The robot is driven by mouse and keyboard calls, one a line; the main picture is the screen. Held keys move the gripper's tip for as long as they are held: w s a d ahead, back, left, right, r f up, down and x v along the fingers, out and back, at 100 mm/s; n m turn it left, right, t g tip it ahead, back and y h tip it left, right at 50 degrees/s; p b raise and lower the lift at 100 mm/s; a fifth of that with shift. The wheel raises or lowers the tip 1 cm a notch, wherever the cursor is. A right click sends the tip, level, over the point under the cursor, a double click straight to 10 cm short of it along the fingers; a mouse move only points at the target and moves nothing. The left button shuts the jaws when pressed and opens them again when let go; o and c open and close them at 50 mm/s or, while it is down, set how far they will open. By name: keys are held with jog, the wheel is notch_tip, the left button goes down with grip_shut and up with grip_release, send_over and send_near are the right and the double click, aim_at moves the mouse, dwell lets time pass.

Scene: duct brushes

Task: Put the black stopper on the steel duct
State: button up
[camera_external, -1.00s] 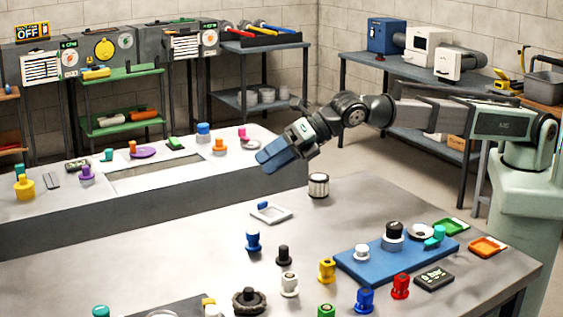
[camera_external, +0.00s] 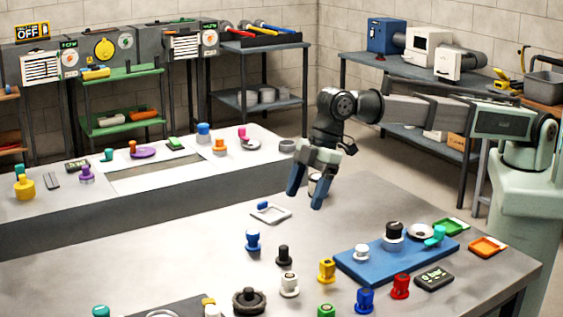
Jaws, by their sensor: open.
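A small black stopper (camera_external: 284,255) stands upright on the near table. Another black-topped piece (camera_external: 394,231) sits on a steel-coloured base on the blue mat, and a dark knobbed piece (camera_external: 249,299) stands near the front edge. I cannot tell for sure which object is the steel duct; a short steel-coloured cylinder (camera_external: 315,187) stands at the table's back edge, partly hidden by my gripper. My gripper (camera_external: 304,200) is open and empty, fingers pointing down, in front of that cylinder in this view and above and behind the small black stopper.
White (camera_external: 289,284), blue (camera_external: 253,240), yellow (camera_external: 327,271) and red (camera_external: 400,286) pieces stand around the small black stopper. A blue mat (camera_external: 362,272) with several pieces lies to the right. The table between is mostly clear.

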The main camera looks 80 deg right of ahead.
aim_at(284, 246)
jog(key=shift+m, duration=0.7)
jog(key=x, duration=0.8)
jog(key=shift+w+a+f, duration=0.1)
jog(key=shift+w+f, duration=0.1)
jog(key=shift+f, duration=0.05)
jog(key=shift+x, duration=2.6)
jog(key=shift+w+a+r, duration=0.1)
jog(key=shift+w+a, duration=0.1)
jog(key=shift+c, duration=0.4)
jog(key=c, duration=1.2)
